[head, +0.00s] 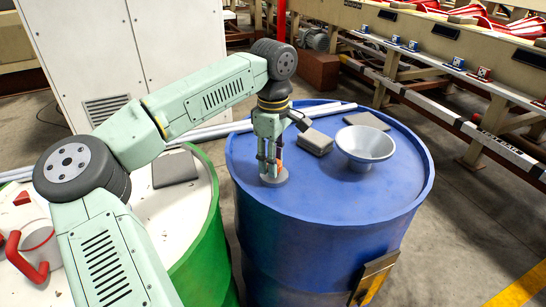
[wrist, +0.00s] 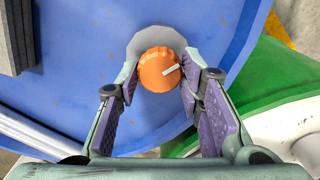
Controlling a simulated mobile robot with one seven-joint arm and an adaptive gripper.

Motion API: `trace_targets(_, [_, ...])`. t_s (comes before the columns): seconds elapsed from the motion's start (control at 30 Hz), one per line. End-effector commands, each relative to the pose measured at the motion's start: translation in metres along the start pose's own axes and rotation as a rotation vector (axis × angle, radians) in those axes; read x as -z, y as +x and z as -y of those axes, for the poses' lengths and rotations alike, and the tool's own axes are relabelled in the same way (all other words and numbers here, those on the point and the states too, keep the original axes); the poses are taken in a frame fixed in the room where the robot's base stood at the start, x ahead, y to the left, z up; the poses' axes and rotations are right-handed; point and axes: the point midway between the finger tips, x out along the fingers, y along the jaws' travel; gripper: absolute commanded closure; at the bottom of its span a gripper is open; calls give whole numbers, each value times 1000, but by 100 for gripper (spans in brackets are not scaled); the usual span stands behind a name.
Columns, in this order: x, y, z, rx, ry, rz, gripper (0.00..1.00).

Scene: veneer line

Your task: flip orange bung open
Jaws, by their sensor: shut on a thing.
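The orange bung (wrist: 159,70) is a round, ribbed cap with a white mark on its top. It sits over a grey round collar (wrist: 143,42) on the blue drum's lid (head: 330,190). In the head view only a sliver of orange (head: 279,158) shows between my fingers, above the grey collar (head: 274,178). My gripper (wrist: 158,85) is over the drum with its two fingers on either side of the bung, shut on it. In the head view my gripper (head: 271,160) points straight down near the lid's left side.
A metal funnel (head: 365,147), a grey block (head: 315,141) and a flat grey pad (head: 367,121) are on the blue lid. Pale pipes (head: 225,128) lie behind my gripper. A green drum (head: 205,225) stands at left with a red handle (head: 25,258). The lid's front is clear.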

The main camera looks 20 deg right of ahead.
Motion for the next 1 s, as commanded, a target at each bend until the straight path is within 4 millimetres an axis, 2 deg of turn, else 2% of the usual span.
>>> trace_targets(0.4, [-1,-1,-1,-2,217,2,94])
trace_targets(1.0, [-1,0,-1,-1,257,1,94])
